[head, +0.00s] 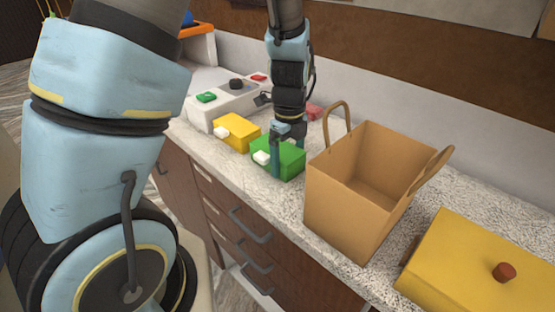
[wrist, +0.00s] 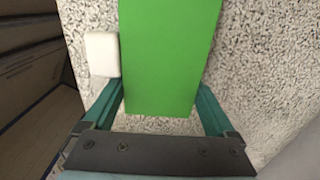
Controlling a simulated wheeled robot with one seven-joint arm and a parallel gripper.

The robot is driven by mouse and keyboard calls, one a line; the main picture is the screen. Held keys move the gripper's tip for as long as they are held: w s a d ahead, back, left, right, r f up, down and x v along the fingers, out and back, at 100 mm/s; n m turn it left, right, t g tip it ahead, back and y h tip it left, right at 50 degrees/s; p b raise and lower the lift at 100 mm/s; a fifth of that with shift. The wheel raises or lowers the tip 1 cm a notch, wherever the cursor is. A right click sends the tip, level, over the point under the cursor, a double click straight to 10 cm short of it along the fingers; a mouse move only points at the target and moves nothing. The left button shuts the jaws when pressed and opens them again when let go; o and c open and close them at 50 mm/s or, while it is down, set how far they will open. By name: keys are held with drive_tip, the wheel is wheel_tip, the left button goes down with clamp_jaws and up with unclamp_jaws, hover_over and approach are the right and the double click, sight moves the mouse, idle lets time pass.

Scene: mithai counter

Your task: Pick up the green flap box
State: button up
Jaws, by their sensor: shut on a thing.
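The green flap box (head: 291,160) sits on the speckled counter, between a yellow box and a paper bag. It has a white tab (head: 261,157) on its front left side. My gripper (head: 287,160) comes down from above with a finger on either side of the green box and is shut on it. In the wrist view the green flap box (wrist: 168,55) fills the middle between the two teal fingers (wrist: 158,112), with its white tab (wrist: 102,54) at the left. I cannot tell whether the box is lifted off the counter.
A yellow box (head: 238,132) with a white tab stands left of the green box. An open tan paper bag (head: 335,205) stands close on the right. A larger yellow box (head: 470,265) with a red-brown knob is at far right. A white device (head: 222,108) with buttons is behind left.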

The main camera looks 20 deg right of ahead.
drive_tip(key=shift+c, duration=0.7)
